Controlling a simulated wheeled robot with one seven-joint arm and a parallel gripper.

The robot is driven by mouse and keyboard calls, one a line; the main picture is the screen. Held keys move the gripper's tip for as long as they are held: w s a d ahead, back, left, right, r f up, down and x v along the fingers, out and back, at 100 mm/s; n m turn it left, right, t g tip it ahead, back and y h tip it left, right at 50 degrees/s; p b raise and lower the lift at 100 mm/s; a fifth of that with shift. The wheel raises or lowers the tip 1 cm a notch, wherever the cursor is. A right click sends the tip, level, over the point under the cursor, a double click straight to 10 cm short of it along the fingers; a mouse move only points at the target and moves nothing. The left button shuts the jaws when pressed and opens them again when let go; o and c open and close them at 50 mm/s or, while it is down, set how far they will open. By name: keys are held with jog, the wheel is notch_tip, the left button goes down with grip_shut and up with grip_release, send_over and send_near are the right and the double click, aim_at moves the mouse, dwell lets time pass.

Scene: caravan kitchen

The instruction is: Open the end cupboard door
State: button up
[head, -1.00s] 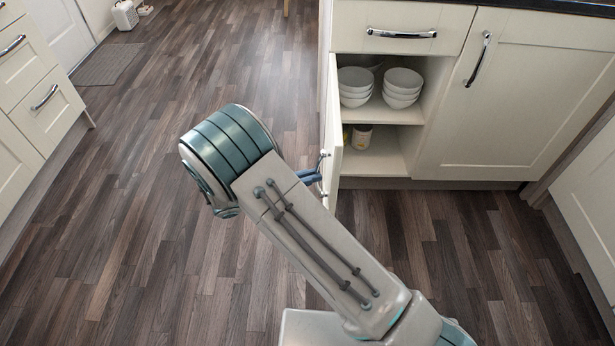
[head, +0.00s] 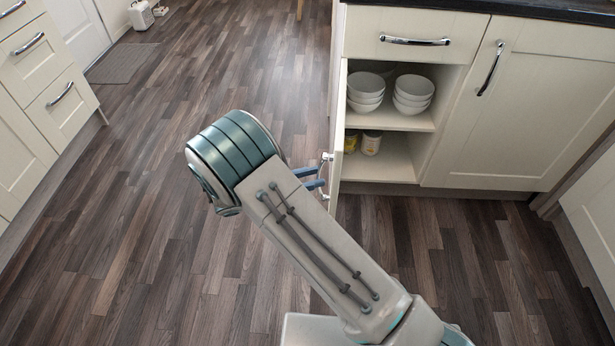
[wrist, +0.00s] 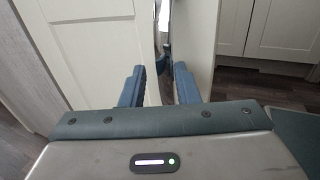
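The end cupboard door (head: 339,140) is a narrow cream door. It stands swung out from its cupboard, seen almost edge-on in the head view. Its metal handle (head: 326,170) is on the outer left face, near the front edge. My gripper (head: 320,180) reaches the handle from the left, its blue fingers apart. In the wrist view, the handle (wrist: 161,25) runs upright between the two fingers of my gripper (wrist: 160,75), which are open with a clear gap. Whether a finger touches the handle is hard to tell.
Inside the cupboard, stacked white bowls (head: 412,92) stand on a shelf above two small jars (head: 371,143). A drawer (head: 410,38) sits above, and a shut cupboard door (head: 520,115) is at right. Drawers (head: 50,85) line the left.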

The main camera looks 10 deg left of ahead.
jog(key=p+v, duration=0.2)
jog(key=v, duration=1.1)
jog(key=shift+a, duration=0.45)
